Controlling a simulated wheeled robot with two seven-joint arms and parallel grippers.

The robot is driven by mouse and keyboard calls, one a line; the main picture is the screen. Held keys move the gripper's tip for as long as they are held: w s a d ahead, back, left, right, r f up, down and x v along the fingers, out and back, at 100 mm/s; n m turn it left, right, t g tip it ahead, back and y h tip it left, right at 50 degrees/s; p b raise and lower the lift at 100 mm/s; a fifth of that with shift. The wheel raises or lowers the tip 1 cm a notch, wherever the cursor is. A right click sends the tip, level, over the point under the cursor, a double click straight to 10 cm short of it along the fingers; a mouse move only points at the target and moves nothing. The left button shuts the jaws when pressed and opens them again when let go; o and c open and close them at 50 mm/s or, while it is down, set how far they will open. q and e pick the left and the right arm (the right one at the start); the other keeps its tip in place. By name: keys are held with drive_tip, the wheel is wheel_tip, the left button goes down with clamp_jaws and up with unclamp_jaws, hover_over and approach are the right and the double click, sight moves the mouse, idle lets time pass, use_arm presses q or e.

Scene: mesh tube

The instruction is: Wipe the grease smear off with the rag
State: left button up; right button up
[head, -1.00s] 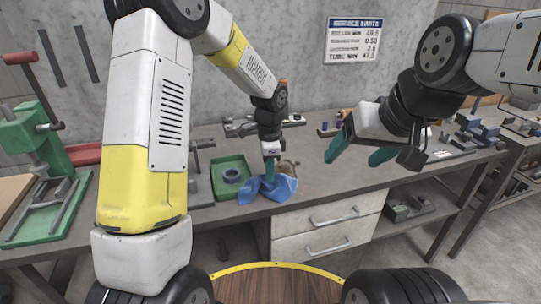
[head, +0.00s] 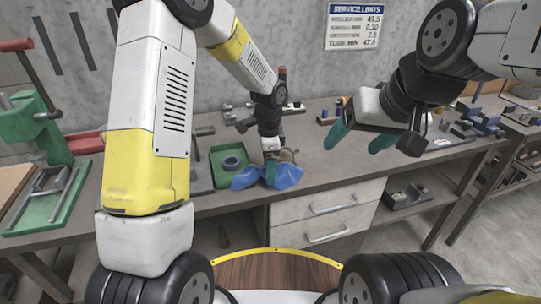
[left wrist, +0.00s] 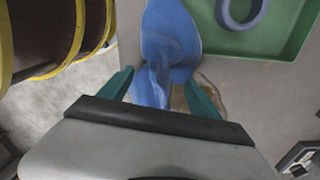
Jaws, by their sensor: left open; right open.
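A blue rag (head: 286,177) lies crumpled on the workbench near its front edge; it also shows in the left wrist view (left wrist: 168,45). My left gripper (head: 270,172) points down at the rag's middle. In the left wrist view, its teal fingers stand apart, with part of the rag between them (left wrist: 160,92). A brown patch, seemingly the grease smear (left wrist: 180,101), shows beside the rag, near the right-hand finger; the rag or finger may cover some of it. My right gripper (head: 361,138) is open and empty, above the bench to the right.
A green tray (head: 216,160) with a grey ring (head: 231,163) stands left of the rag. A green press (head: 40,130) is at the far left. Small tools and blocks line the back. The workbench (head: 335,165) is bare to the right of the rag. Drawers (head: 325,212) sit below.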

use_arm(q)
drive_tip(key=shift+f, duration=0.15)
drive_tip(key=shift+f, duration=1)
clamp_jaws()
drive_tip(key=shift+a, duration=0.1)
